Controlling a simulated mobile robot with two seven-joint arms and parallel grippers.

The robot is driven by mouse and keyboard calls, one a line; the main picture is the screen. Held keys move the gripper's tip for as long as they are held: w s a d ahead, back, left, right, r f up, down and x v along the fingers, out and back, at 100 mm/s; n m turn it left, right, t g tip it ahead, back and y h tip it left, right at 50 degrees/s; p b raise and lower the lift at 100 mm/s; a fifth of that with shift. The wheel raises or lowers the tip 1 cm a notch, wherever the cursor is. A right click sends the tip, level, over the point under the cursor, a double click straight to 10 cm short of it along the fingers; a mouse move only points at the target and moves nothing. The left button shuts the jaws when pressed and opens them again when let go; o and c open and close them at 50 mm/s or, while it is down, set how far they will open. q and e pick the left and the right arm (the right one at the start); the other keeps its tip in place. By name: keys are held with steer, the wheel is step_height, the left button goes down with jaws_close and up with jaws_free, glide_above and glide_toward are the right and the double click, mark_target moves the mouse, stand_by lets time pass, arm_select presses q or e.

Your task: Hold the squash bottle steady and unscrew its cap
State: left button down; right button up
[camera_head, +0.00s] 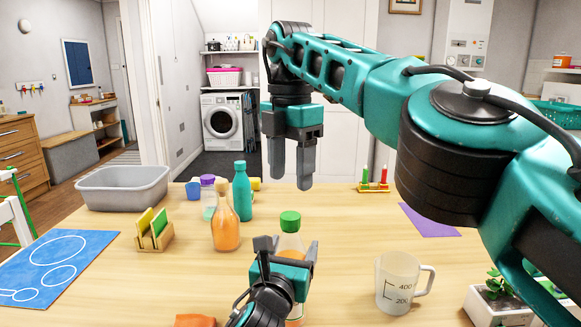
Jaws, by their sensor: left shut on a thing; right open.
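The squash bottle (289,243) is clear with orange liquid and a green cap (290,221). It stands upright near the front middle of the table. My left gripper (289,255) is shut around the bottle's body below the cap; the gripper and arm hide much of its lower part. The cap is on the bottle's top. My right gripper (292,183) is open and empty, fingers pointing down, above the cap and apart from it.
Left of the bottle stand an orange bottle (225,228), a teal bottle (242,192) and a sponge holder (154,240). A measuring jug (397,284) stands to the right, with a planter (500,304) beyond. A grey basin (123,188) is back left. Table (345,225) between bottle and purple sheet is clear.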

mark_target(290, 215)
steer(key=m, duration=0.7)
steer(key=shift+m, duration=0.3)
steer(key=m, duration=0.5)
steer(key=shift+m, duration=0.3)
steer(key=shift+f, duration=4)
